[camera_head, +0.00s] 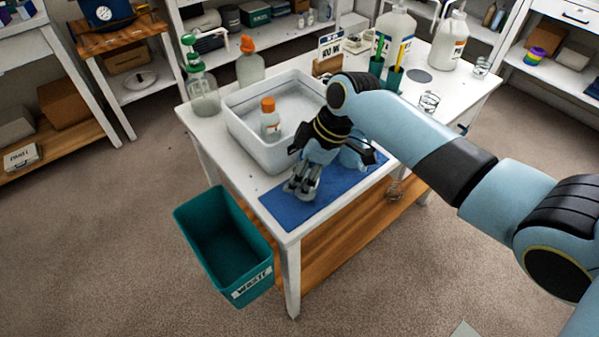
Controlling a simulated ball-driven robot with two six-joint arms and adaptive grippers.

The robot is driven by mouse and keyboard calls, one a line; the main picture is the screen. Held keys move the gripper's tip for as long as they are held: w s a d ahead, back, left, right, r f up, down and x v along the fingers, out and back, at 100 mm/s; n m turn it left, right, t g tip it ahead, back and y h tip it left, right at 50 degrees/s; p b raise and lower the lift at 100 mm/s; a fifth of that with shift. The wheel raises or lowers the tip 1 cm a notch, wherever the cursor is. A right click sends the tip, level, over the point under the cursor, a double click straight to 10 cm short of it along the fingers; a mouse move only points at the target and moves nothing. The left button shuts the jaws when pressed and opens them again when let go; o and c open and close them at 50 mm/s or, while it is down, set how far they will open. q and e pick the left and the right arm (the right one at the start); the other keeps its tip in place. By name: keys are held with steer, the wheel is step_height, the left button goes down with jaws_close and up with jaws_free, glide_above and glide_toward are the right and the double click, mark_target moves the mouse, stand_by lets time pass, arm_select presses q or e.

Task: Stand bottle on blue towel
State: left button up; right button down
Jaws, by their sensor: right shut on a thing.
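The blue towel (286,211) lies flat along the front edge of the white table. My right gripper (300,187) reaches down over the towel, shut on a small pale thing (313,192). The fingers hide most of that thing, so I cannot tell its full shape or whether it touches the towel. A small clear bottle (269,125) with an orange cap stands upright in the white tub (250,144), left of and behind my gripper. A larger bottle (250,70) with an orange top stands behind the tub. My left gripper is not in view.
A green-topped pump bottle (202,90) stands at the table's left corner. A dark green holder (393,78), a clear glass (429,103) and white jugs (448,45) stand at the back right. A teal waste bin (228,245) stands on the floor by the table's front left.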

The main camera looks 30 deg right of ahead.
steer(key=shift+f, duration=0.1)
steer(key=c, duration=1)
jaws_free()
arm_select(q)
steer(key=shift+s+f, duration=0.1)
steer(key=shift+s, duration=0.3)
arm_select(e)
steer(key=o, duration=0.3)
steer(key=shift+o, duration=0.2)
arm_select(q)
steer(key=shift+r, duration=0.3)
arm_select(e)
steer(key=v, duration=1.2)
